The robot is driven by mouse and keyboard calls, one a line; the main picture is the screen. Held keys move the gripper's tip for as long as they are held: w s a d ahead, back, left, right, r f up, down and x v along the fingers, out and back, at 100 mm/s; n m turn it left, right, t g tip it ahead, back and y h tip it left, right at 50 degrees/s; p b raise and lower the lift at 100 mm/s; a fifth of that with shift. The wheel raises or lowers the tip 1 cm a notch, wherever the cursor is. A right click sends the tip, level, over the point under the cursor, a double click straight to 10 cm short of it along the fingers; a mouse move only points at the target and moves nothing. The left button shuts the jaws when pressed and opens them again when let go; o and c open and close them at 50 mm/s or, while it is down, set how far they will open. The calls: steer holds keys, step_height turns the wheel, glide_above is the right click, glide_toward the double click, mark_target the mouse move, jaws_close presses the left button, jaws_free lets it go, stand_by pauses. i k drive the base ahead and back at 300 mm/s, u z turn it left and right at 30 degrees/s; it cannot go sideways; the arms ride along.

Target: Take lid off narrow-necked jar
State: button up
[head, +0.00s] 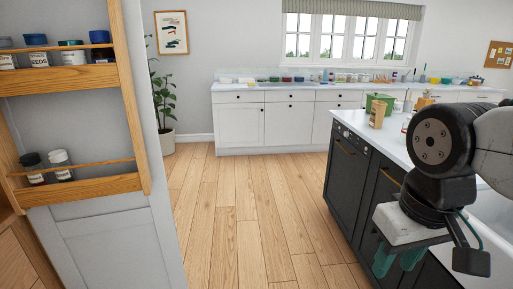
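A wooden door rack on the left holds several jars. On its upper shelf are a jar with a blue lid (37,50) and a label reading "SEEDS", a white jar with a dark green lid (73,52), and others partly cut off by the picture edge. On its lower shelf stand a black-lidded jar (34,168) and a white-lidded jar (61,165). I cannot tell which jar is narrow-necked. My gripper (396,264) hangs at the lower right, far from the rack. Its teal fingers point down, apart, with nothing visible between them.
A dark island (352,178) with a white top stands on the right, below and behind my arm. It carries a green box (380,100) and a tan container (377,114). White cabinets (237,124) and a plant (164,100) are at the back. The wooden floor between is clear.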

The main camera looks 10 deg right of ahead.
mark_target(402, 139)
steer(key=i, duration=3.5)
steer(key=z, duration=3.15)
steer(key=i, duration=0.5)
steer(key=u, duration=0.1)
